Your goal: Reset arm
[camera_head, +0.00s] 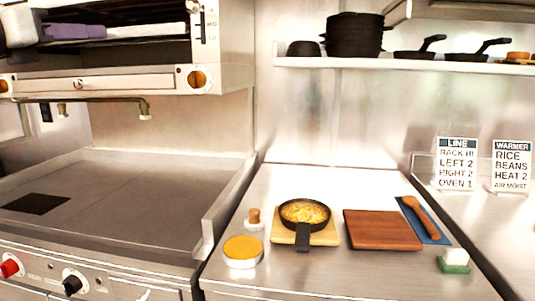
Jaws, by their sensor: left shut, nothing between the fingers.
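My left gripper (19,28) shows at the upper left edge of the head view, partly cut off by the frame. It is shut and empty, raised in front of the left end of the open shelf unit (125,80) above the griddle. It appears apart from the counter items. My right gripper is not in view.
A flat griddle (130,185) fills the left. On the steel counter (330,280) stand a skillet (304,213) of food on a wooden board, a brown board (382,230), a wooden spoon (425,219) on a blue cloth, and a yellow-topped round container (243,250). Pans line a wall shelf (400,63).

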